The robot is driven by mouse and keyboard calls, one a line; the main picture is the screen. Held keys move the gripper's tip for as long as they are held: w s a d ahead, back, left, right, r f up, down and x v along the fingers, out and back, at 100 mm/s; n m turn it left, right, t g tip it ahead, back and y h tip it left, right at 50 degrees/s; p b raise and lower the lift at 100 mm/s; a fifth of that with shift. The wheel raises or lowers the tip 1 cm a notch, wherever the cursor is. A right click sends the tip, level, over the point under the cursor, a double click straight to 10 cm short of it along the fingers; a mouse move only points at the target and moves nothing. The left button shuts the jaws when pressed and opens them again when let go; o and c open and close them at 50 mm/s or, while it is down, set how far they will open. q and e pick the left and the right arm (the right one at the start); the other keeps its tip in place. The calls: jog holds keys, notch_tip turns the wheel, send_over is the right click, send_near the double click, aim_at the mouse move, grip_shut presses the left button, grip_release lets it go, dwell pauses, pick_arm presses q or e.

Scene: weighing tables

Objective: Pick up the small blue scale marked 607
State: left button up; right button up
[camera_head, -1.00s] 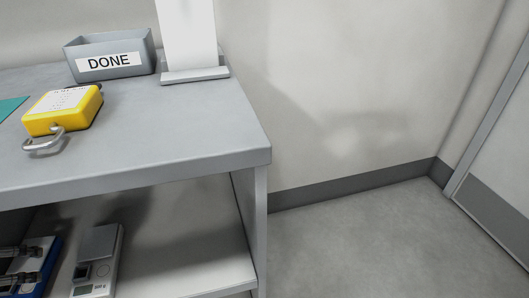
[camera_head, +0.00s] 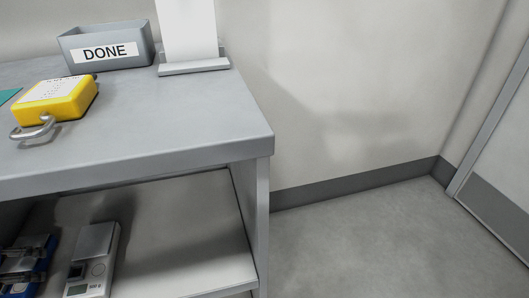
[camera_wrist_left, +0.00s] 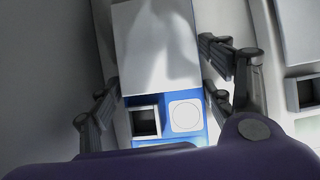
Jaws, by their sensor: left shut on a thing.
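The small blue scale (camera_head: 22,290) is on the lower shelf at the bottom left of the head view, partly cut off and partly covered by my gripper. In the left wrist view the scale (camera_wrist_left: 158,60) has a pale weighing plate, a blue body, a dark display and a round white button. No number can be read on it. My left gripper (camera_wrist_left: 160,88) has dark fingers on both sides of it and is shut on it; the gripper (camera_head: 24,264) also shows at the head view's left edge. My right gripper is not in view.
A white-grey scale (camera_head: 92,268) stands close to the right on the lower shelf (camera_head: 190,255).

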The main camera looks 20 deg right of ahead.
pick_arm(q)
jog(key=shift+c, duration=1.4)
